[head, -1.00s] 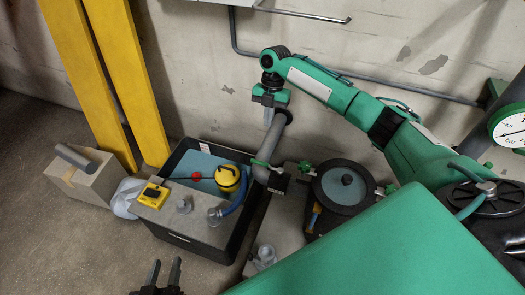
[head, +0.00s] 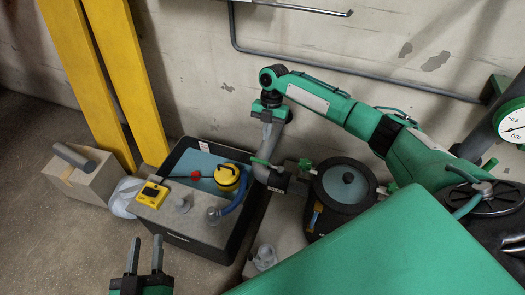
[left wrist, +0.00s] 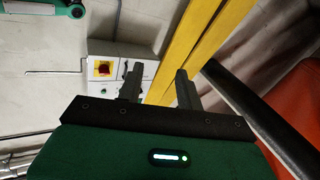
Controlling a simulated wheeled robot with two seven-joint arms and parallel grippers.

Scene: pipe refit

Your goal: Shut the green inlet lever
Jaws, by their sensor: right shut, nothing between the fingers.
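The green lever (head: 265,163) sits on the grey upright pipe (head: 268,145) by the black tub's right edge. In the head view it lies roughly crosswise to the pipe.
The black tub (head: 177,238) holds a yellow-topped pump (head: 227,176) with a blue hose. A round dark vessel (head: 342,188) with green knobs stands right of the pipe. Yellow posts (head: 122,85) and a grey block (head: 85,178) are left. Open floor lies at lower left.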

